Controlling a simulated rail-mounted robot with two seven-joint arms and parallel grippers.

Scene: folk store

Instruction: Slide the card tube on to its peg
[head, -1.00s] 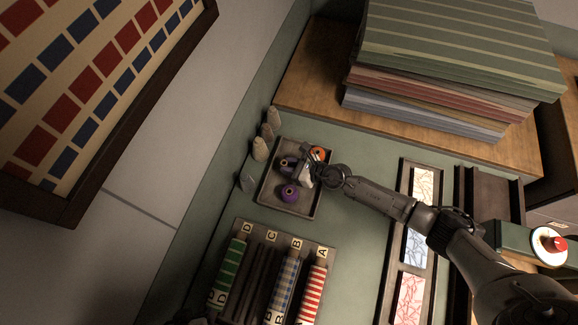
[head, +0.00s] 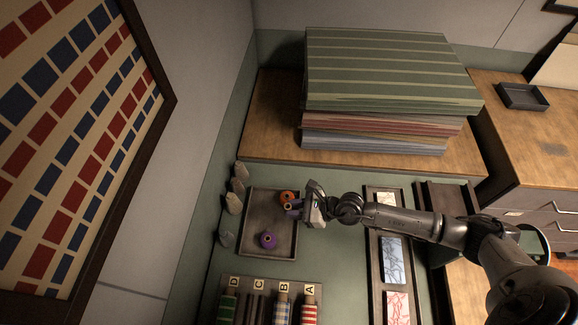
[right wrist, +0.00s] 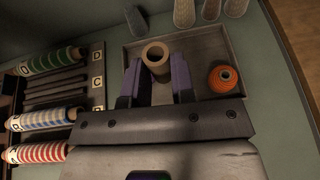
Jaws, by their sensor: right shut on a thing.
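My right gripper (head: 294,208) is over the right side of the shallow grey tray (head: 256,254), beside an orange spool (head: 287,197). In the right wrist view its two purple-padded fingers (right wrist: 155,75) are shut on a tan card tube (right wrist: 156,53), one finger on each side. The tube's open round end shows; most of its body is hidden between the fingers. A purple spool (head: 268,240) sits in the tray's lower part. The orange spool (right wrist: 223,79) is right of the fingers in the wrist view. I cannot make out which thing is the peg. My left gripper is out of view.
A rack (head: 257,285) lettered A to D holds green, blue-checked and red-striped rolls. Several grey tapered pieces (head: 233,203) stand left of the tray. A tall stack of boards (head: 385,75) stands behind. Framed pattern cards (head: 393,262) lie to the right.

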